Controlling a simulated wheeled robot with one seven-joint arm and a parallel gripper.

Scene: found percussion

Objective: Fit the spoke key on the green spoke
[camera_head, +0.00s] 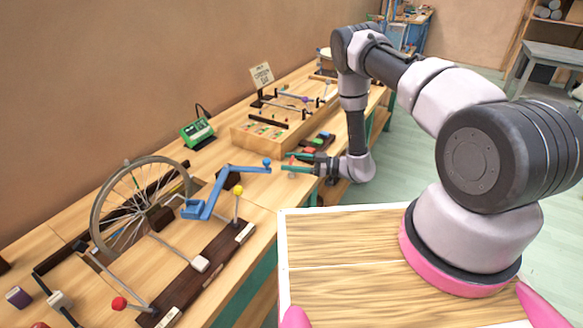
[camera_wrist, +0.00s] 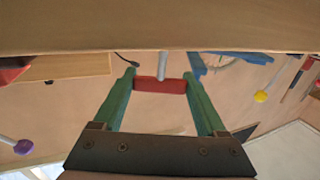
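My gripper (camera_head: 298,168) is over the front edge of the bench, right of the blue crank-shaped piece. In the wrist view its two green fingers (camera_wrist: 160,84) close on the ends of a red bar with a grey shaft, which looks like the spoke key (camera_wrist: 150,86). The shaft's far end meets the wooden surface in the picture, and I cannot tell whether it touches. The spoked wheel (camera_head: 104,229) stands upright at the left of the bench, well apart from my gripper.
The blue crank-shaped piece (camera_head: 208,200) stands between the wheel and my gripper. A green device (camera_head: 198,132) and a wooden box (camera_head: 250,138) stand farther back. Bare bench shows around the green device.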

